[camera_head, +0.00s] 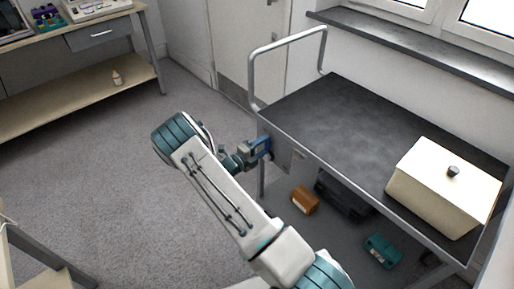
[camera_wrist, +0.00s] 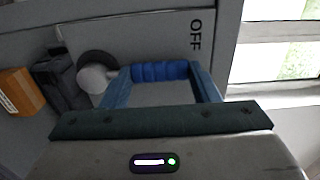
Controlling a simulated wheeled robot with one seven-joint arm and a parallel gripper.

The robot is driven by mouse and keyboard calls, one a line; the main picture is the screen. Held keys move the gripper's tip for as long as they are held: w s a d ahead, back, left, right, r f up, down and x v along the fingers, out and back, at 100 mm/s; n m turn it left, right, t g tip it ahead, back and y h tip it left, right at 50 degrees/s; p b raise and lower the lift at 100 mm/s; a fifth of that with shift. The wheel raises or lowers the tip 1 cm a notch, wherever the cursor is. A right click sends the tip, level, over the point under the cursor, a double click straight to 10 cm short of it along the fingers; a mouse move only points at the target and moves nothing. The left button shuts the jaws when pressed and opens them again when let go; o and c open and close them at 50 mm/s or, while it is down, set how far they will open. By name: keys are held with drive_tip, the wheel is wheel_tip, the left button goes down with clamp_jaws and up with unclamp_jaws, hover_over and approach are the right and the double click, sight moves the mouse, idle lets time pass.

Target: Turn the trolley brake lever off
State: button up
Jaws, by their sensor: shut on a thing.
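The brake lever shows in the wrist view as a pale rounded hub (camera_wrist: 97,80) with a dark disc behind it, beside the left finger. A printed OFF label (camera_wrist: 195,36) is on the grey panel to the upper right. My gripper (camera_wrist: 160,72) has blue fingers and is shut on the lever. A ribbed blue part spans the fingertips; I cannot tell whether it is lever grip or finger pads. In the head view my gripper (camera_head: 262,147) is at the trolley's near left corner, and the lever is hidden there. The trolley (camera_head: 330,105) has a dark top and metal push handle.
A cream box (camera_head: 430,190) with a dark knob stands on the trolley's right end. Below are an orange box (camera_head: 305,200), a dark case (camera_head: 343,196) and a teal case (camera_head: 382,250). A workbench (camera_head: 75,100) is at upper left. The floor (camera_head: 90,180) between is clear.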

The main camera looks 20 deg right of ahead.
idle(0.4)
drive_tip(key=o, duration=1.4)
drive_tip(key=shift+a, duration=0.1)
drive_tip(key=v, duration=1.3)
drive_tip(key=shift+s+a, duration=0.15)
drive_tip(key=shift+a, duration=0.2)
